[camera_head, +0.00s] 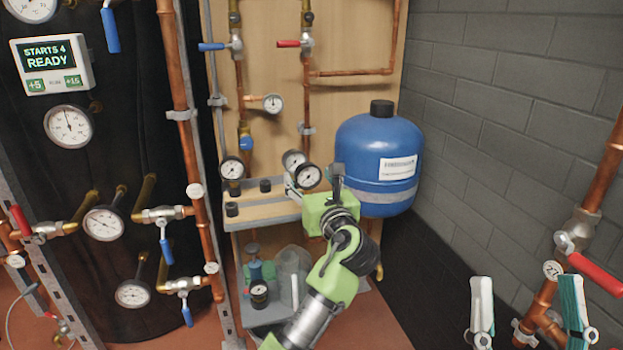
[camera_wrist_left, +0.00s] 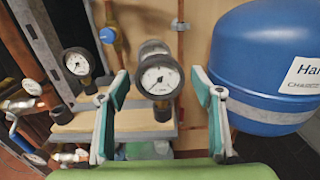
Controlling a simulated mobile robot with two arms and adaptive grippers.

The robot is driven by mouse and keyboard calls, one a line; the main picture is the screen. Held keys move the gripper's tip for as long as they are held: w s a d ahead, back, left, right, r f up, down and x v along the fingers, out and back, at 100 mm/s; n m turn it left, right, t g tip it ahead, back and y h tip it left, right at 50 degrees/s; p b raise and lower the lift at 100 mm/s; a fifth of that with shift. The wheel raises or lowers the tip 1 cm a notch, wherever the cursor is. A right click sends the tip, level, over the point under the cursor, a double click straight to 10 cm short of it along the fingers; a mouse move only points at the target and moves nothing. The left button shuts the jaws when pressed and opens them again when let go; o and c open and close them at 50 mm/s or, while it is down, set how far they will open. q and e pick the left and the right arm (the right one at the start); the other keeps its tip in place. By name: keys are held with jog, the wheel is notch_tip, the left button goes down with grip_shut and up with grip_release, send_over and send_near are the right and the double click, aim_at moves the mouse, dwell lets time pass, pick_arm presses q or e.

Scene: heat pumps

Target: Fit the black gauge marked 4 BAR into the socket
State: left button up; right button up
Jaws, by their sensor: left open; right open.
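Several round black gauges with white dials stand on the wooden shelf, but their markings are too small to read, so I cannot tell which is 4 BAR. A front gauge (camera_head: 308,176) stands close before a rear gauge (camera_head: 294,159); another gauge (camera_head: 231,168) stands to the left. My left gripper (camera_head: 314,181) is open at the front gauge. In the left wrist view that gauge (camera_wrist_left: 160,77) appears between the open fingers, with no clear contact. Short black cups (camera_head: 265,185) (camera_head: 232,209), possibly sockets, stand empty on the shelf. My right gripper (camera_head: 528,308) is open and empty at lower right.
A blue tank (camera_head: 378,160) stands right of the shelf (camera_head: 270,212), close to my left gripper. A lower shelf (camera_head: 268,312) holds another gauge (camera_head: 259,291) and a clear jug-like item (camera_head: 292,275). Copper pipes with valves line the left and right sides.

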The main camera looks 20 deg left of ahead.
pick_arm(q)
jog(key=shift+p+x, duration=0.55)
jog(key=shift+x, duration=0.35)
jog(key=shift+w+a, duration=0.1)
jog(key=shift+w, duration=0.05)
pick_arm(e)
jog(key=w+f+g+h, duration=0.1)
jog(key=w+f+g, duration=0.2)
jog(key=w+f, duration=0.1)
jog(key=shift+w+a+f+g+h, duration=0.3)
jog(key=shift+f+g, duration=0.1)
jog(key=shift+f, duration=0.4)
pick_arm(q)
jog(key=c, duration=1.3)
jog(key=shift+c, duration=0.8)
